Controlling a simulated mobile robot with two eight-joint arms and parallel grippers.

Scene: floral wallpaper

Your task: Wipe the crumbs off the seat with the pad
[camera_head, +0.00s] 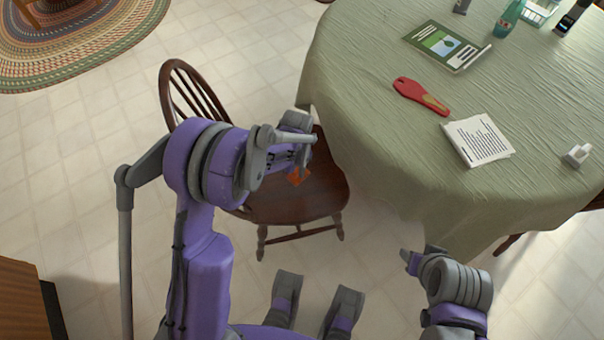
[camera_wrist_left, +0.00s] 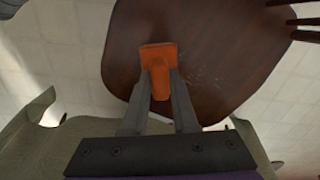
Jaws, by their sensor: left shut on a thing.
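The brown wooden chair's seat (camera_head: 310,205) is partly hidden by my left arm in the head view. In the left wrist view the seat (camera_wrist_left: 225,40) fills the upper middle. My left gripper (camera_wrist_left: 160,80) is shut on an orange pad (camera_wrist_left: 157,55), which is over the seat. The pad (camera_head: 299,177) also shows in the head view, below my left wrist. I cannot tell whether it touches the seat. Faint pale crumbs (camera_wrist_left: 205,82) show on the seat to the right of the pad. My right gripper (camera_head: 412,260) is at the lower right, away from the chair; its jaw opening is unclear.
A table with a green cloth (camera_head: 370,110) stands close to the right of the chair. The chair's spindled back (camera_head: 190,95) rises behind the seat. Tiled floor lies open at left.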

